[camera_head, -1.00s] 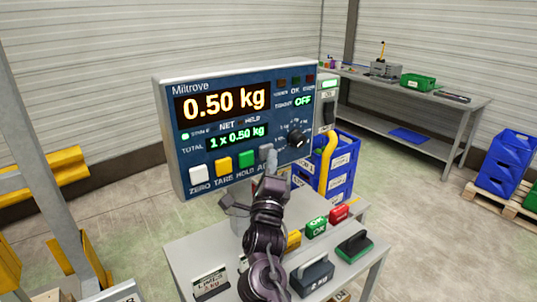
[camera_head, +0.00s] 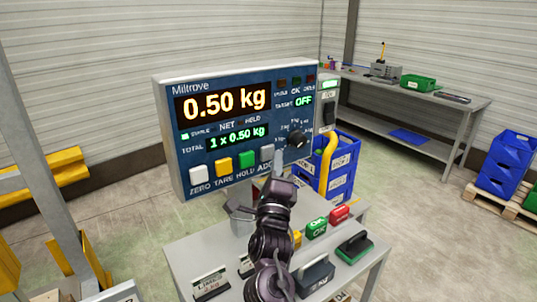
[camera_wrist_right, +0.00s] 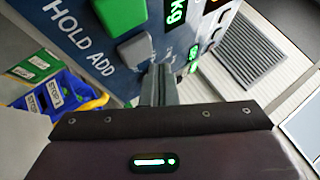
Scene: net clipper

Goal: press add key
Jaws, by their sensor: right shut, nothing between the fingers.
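The blue Miltrove panel (camera_head: 240,172) shows 0.50 kg on its upper display and "1 x 0.50 kg" on the TOTAL line. Its grey ADD key (camera_head: 267,153) is the rightmost of the white, yellow, green and grey keys. It also shows in the right wrist view, the grey key (camera_wrist_right: 135,49) beside the green HOLD key (camera_wrist_right: 120,14). My right gripper (camera_wrist_right: 160,72) is shut and empty, its tips just right of and below the ADD key there, seemingly apart from it. In the head view my right gripper (camera_head: 280,184) is below the key. My left gripper is not in view.
The grey table (camera_head: 190,255) below carries a green block (camera_head: 316,228), a red block (camera_head: 339,214) and dark weights. Blue bins (camera_head: 343,170) stand behind the panel. A workbench (camera_head: 420,100) is at the back right.

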